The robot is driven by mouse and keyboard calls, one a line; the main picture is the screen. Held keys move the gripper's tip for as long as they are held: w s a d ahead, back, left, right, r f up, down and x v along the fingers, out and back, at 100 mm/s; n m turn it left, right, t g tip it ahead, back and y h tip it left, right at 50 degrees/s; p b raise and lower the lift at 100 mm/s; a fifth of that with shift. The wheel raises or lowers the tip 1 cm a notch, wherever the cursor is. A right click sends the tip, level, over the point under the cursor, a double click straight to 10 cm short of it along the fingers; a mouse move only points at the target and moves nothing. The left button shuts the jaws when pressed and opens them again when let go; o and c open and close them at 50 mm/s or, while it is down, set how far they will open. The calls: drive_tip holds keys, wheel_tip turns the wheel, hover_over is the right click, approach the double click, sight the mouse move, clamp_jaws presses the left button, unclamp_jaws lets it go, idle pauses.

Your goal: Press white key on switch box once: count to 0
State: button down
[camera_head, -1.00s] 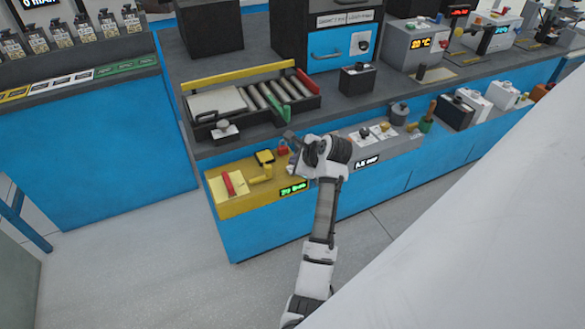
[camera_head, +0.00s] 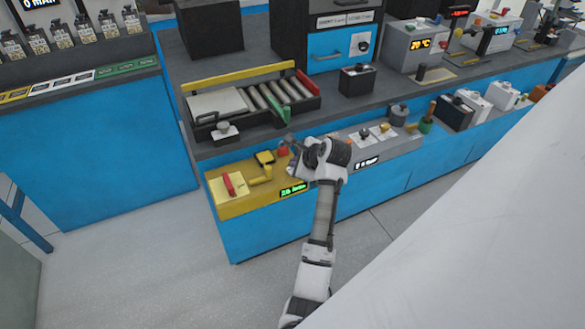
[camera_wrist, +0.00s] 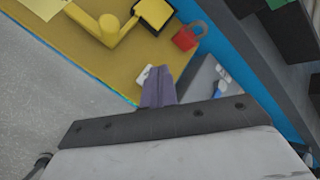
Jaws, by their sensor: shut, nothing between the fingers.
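My gripper (camera_wrist: 158,88) is shut and empty. Its fingertips reach over the seam between a yellow box and a grey box in the wrist view. The grey box (camera_wrist: 200,78) carries small white and blue parts (camera_wrist: 221,80) to the right of the fingers. A small white piece (camera_wrist: 143,76) shows just left of the fingertips. In the head view, the grey box (camera_head: 402,143) has white plates with knobs and a lit front display (camera_head: 367,161), too small to read surely. My wrist hides its left end. I cannot tell which part is the white key, or whether the fingers touch it.
The yellow box (camera_head: 228,205) beside it has a red lever (camera_head: 229,183), a yellow handle and a green display (camera_head: 293,189). A red padlock (camera_wrist: 187,38) lies near the fingers. A roller tray (camera_head: 250,104) stands behind. The floor in front is clear.

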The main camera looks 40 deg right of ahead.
drive_tip(key=shift+f, duration=0.6)
idle(0.8)
drive_tip(key=shift+r+p, duration=0.15)
drive_tip(key=shift+p, duration=0.2)
drive_tip(key=shift+r+p, duration=0.7)
drive_tip(key=shift+p, duration=0.3)
wheel_tip(320, 180, up, 3)
drive_tip(key=p, duration=0.3)
drive_tip(key=shift+r, duration=1)
